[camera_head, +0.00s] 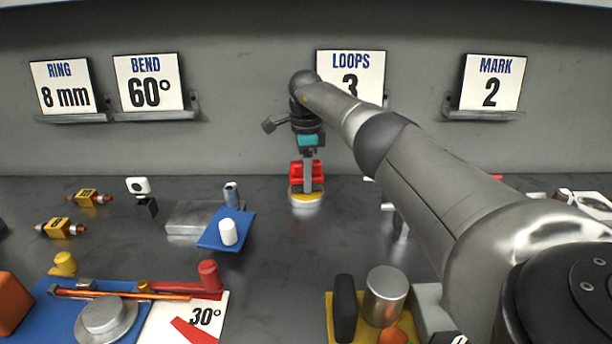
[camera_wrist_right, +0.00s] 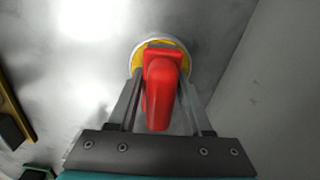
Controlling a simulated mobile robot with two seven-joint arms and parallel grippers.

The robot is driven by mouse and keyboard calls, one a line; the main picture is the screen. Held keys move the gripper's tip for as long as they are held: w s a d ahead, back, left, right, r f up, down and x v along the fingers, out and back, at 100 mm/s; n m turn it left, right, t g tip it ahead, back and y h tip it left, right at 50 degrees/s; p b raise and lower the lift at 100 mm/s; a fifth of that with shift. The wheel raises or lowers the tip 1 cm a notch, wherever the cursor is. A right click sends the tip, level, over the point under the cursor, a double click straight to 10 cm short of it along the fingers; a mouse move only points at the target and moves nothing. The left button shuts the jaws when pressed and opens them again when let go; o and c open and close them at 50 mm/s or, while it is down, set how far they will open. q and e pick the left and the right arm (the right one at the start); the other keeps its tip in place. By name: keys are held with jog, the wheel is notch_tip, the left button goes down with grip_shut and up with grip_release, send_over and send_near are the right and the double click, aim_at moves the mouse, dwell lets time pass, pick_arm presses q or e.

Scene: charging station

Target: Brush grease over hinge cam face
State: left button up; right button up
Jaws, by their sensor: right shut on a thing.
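My right gripper (camera_head: 307,184) reaches down at the back middle of the bench and is shut on a red part (camera_head: 296,172). In the right wrist view the red part (camera_wrist_right: 162,85) sits between the two fingers of the gripper (camera_wrist_right: 160,82), its narrower end toward the palm. Beneath it is a round yellow piece with a white rim (camera_head: 305,203), which also shows in the wrist view (camera_wrist_right: 137,60). I cannot tell whether the red part is fixed to it or only touches it. No brush or hinge cam can be made out for certain. My left gripper is not in view.
A blue bending fixture (camera_head: 62,312) with a red lever (camera_head: 209,276) stands front left. A blue tray (camera_head: 240,232) bears a white cylinder (camera_head: 228,232). A metal cylinder (camera_head: 386,295) stands on a yellow tray (camera_head: 331,301) at front. My right arm hides much of the right side.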

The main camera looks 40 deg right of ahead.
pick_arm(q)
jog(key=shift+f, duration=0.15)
pick_arm(e)
jog(key=shift+f, duration=0.4)
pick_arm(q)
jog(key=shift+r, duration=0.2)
pick_arm(e)
jog(key=shift+f, duration=0.1)
dwell(1.3)
jog(key=shift+r+p, duration=1.2)
jog(key=shift+r, duration=0.05)
jog(key=shift+r+p, duration=1.1)
jog(key=shift+r, duration=0.3)
jog(key=shift+r+p, duration=0.95)
jog(key=shift+p, duration=0.2)
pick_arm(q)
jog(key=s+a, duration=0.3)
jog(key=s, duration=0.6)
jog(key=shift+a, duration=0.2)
